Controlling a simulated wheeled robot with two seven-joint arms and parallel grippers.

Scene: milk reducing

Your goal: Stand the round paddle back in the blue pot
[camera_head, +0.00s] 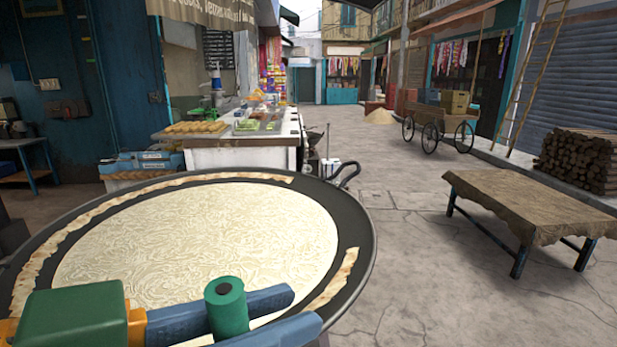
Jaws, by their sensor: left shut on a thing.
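My left gripper (297,311), with a green body and blue fingers, comes in from the lower left over the near edge of the wide pan. It is shut on a green upright cylinder with a hole in its top, which looks like the handle of the round paddle (227,306). The paddle's lower part and head are hidden below the fingers and the frame edge. The large dark round pan (366,235) holds pale creamy milk (200,235) with a skin pattern and cream strips along its wall. I cannot make out the blue pot. My right gripper is not in view.
A stall counter (240,155) with trays of food stands behind the pan. A low cloth-covered bench (530,200) stands to the right, with stacked logs (580,160) behind it. A cart (435,122) is farther back. The paved ground between pan and bench is clear.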

